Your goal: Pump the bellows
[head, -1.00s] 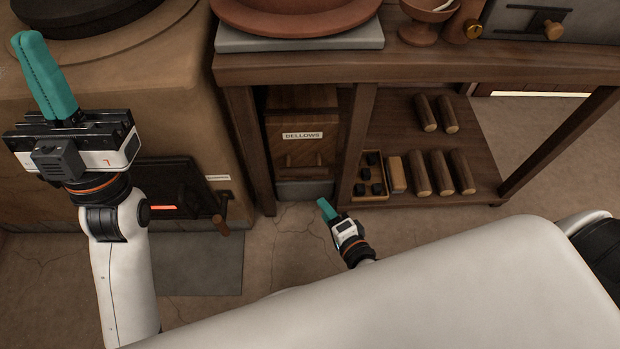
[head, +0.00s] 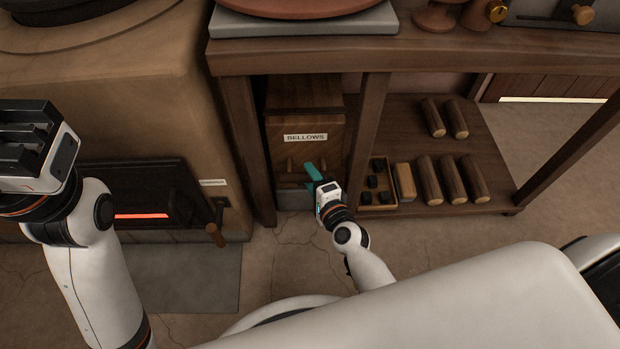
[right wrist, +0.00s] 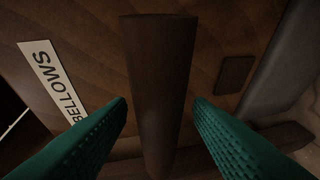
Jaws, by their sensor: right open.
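The bellows (head: 306,105) is a brown wooden box under the bench, with a white BELLOWS label (head: 305,138) on its front. My right gripper (head: 312,170) is at the lower front of the box, by its wooden handle. In the right wrist view the dark brown handle (right wrist: 160,75) stands between my two teal fingers, which are open with a gap on each side. The label (right wrist: 52,85) shows there too, turned on its side. My left gripper's body (head: 30,145) is at the left edge of the head view; its fingers are not visible.
A bench leg (head: 362,140) stands just right of the bellows. Beyond it a low shelf (head: 400,125) holds several logs, a tan block (head: 405,182) and a small box of dark lumps (head: 378,205). A stove with a glowing slot (head: 140,216) is at the left.

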